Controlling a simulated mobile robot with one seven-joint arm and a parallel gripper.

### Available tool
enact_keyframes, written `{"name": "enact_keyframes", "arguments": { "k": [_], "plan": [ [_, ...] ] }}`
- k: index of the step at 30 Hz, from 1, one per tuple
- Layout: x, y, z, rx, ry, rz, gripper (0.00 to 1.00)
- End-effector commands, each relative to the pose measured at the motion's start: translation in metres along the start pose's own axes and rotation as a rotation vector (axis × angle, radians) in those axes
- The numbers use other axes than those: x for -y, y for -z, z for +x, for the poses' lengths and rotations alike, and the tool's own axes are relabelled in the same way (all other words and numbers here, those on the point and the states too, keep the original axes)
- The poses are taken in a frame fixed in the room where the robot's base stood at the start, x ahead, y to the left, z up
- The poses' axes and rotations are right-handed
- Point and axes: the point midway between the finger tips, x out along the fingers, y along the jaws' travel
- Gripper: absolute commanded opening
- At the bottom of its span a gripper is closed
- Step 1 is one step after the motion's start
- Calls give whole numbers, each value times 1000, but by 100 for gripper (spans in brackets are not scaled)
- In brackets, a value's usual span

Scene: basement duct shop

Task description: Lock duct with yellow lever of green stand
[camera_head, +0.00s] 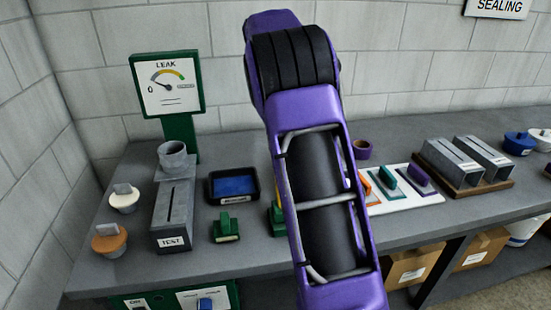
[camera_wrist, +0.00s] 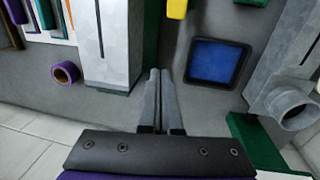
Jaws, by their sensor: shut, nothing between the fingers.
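A green stand (camera_head: 277,224) with a yellow part shows at the left edge of my arm in the head view; most of it is hidden. In the wrist view the yellow lever (camera_wrist: 177,8) is cut off by the top edge. A grey metal duct (camera_wrist: 110,45) with a long slot lies left of it, with green stand (camera_wrist: 151,35) along its side. My gripper (camera_wrist: 160,72) is shut and empty, over the bench beside the duct's end, with the lever farther up the picture. In the head view my arm hides the gripper and this duct.
A blue-screened tray (camera_head: 232,187) shows also in the wrist view (camera_wrist: 216,62), right of my fingers. The TEST duct (camera_head: 173,212) stands farther left, near the green LEAK gauge (camera_head: 167,88). A purple ring (camera_head: 361,149) and a white tool board (camera_head: 402,190) lie right of my arm.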

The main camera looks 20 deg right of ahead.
Motion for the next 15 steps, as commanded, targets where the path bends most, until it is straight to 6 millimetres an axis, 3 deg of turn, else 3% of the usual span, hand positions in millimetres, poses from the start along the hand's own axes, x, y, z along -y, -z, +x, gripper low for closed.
{"name": "enact_keyframes", "arguments": {
  "k": [6, 15],
  "plan": [
    [-4, -4, 11, 81, 128, 20, 0],
    [-3, -5, 12, 94, 153, 21, 0]
  ]
}}
